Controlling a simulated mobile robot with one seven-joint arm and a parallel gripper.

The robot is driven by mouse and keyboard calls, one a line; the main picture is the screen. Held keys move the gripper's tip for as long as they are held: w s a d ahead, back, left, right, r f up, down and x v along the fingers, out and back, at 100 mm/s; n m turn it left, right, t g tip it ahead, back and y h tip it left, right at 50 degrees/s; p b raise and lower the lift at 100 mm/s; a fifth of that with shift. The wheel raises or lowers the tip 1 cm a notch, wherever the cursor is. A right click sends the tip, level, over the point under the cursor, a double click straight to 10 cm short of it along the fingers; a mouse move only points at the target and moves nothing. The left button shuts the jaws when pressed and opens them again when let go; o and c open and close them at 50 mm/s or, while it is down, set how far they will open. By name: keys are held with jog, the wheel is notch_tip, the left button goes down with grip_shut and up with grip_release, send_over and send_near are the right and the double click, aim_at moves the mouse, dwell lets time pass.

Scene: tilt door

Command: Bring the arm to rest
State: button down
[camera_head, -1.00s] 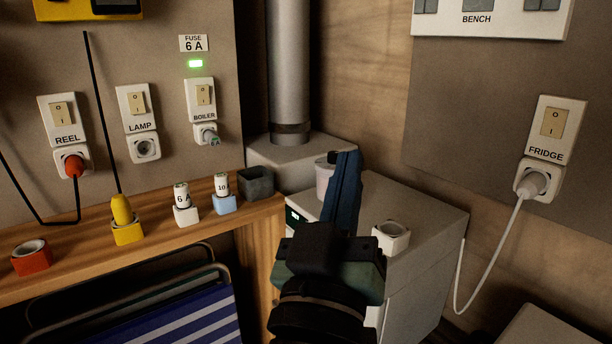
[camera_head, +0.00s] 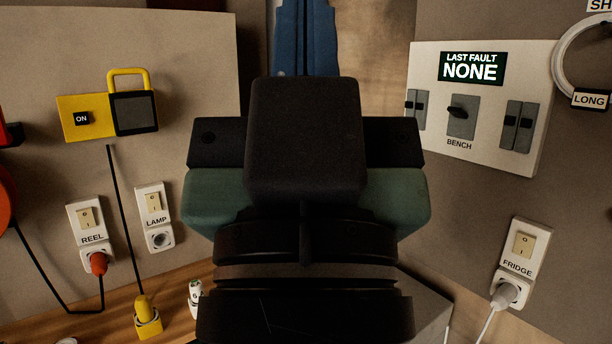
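My gripper (camera_head: 305,20) fills the middle of the head view, close to the camera and pointing up the picture. Its dark wrist and green-and-black body are large. Its blue fingers lie side by side with only a thin dark line between them, and I see nothing held. The fingertips reach the top edge of the frame, so their very ends may be cut off.
On the left wall are a yellow device (camera_head: 107,112), a REEL socket (camera_head: 92,236) and a LAMP socket (camera_head: 154,218). On the right are a BENCH panel (camera_head: 482,155) reading "LAST FAULT NONE" and a FRIDGE socket (camera_head: 520,262). My arm hides much of the shelf (camera_head: 190,275) and the grey cabinet (camera_head: 428,312).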

notch_tip(320, 180, up, 14)
jog(key=p, duration=1.1)
jog(key=shift+f, duration=0.25)
